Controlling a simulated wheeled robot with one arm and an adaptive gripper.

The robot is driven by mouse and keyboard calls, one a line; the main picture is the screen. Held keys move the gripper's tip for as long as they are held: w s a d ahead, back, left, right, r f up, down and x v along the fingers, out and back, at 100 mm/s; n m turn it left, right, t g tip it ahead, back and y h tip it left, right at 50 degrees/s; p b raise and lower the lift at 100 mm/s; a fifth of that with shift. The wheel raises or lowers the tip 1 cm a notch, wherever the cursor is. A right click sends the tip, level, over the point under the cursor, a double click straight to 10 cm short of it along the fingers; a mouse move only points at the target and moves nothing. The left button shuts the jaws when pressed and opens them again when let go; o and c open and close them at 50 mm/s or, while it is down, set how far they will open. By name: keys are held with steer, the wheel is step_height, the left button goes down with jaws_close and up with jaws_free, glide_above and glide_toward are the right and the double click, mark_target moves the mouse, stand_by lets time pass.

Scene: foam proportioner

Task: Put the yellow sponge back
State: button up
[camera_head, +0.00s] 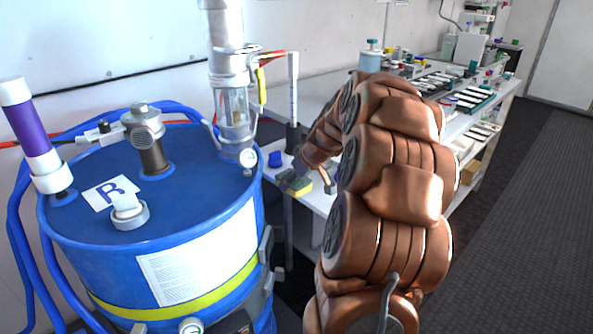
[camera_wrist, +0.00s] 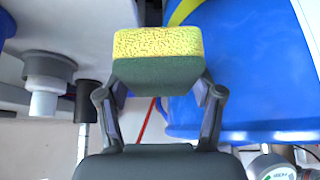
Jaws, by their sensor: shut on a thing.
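The yellow sponge (camera_wrist: 158,44) has a speckled yellow layer and a dark green layer. In the wrist view it sits across the fingertips of my gripper (camera_wrist: 160,95), which is shut on its green side. In the head view the sponge (camera_head: 299,186) is small, between the blue drum and my copper arm, near the white table's front edge. My gripper (camera_head: 287,180) is partly hidden there. I cannot tell whether the sponge touches the table.
A large blue drum (camera_head: 200,215) with pipes and hoses stands at the left. A white table (camera_head: 315,200) is behind my gripper, with a small blue object (camera_head: 275,158) on it. A long bench (camera_head: 480,120) with equipment runs back right. Dark floor at right is clear.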

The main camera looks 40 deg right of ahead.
steer(key=w+d, duration=0.2)
steer(key=d, duration=0.1)
steer(key=w+d+p, duration=0.1)
steer(key=w+d, duration=0.1)
steer(key=d, duration=0.1)
steer(key=w+d+f+p, duration=0.1)
steer(key=w+d, duration=0.2)
steer(key=shift+w+d, duration=0.1)
steer(key=shift+d, duration=0.2)
steer(key=shift+d+f, duration=0.1)
steer(key=shift+f, duration=0.05)
steer(key=shift+f+p, duration=0.4)
steer(key=shift+f, duration=1.25)
steer(key=shift+f, duration=0.15)
steer(key=o, duration=1.1)
steer(key=shift+r, duration=0.25)
steer(key=b+v, duration=0.2)
steer(key=v, duration=1)
